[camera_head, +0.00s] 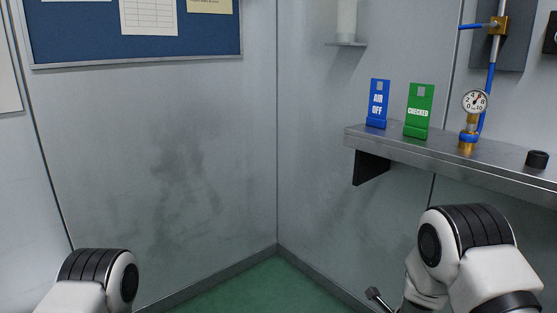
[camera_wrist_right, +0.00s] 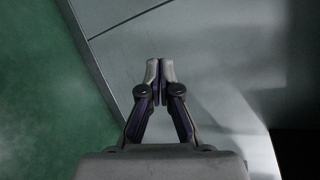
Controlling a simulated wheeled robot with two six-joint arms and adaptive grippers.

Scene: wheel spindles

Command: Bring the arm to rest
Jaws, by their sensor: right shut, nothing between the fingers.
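My right gripper (camera_wrist_right: 160,70) is shut, with its two fingertips together and nothing between them. In the right wrist view it stands in front of a bare grey wall panel, with green floor to the left. In the head view my right arm bends at the lower right, below and in front of the metal shelf. My left arm shows only its rounded joint at the lower left; my left gripper is out of view.
The metal shelf (camera_head: 467,157) juts from the right wall. It holds a blue "AIR OFF" sign (camera_head: 377,104), a green "CHECKED" sign (camera_head: 418,112), a pressure gauge (camera_head: 475,101) on a brass fitting and a black knob (camera_head: 537,159). The green floor (camera_head: 268,291) in the corner is clear.

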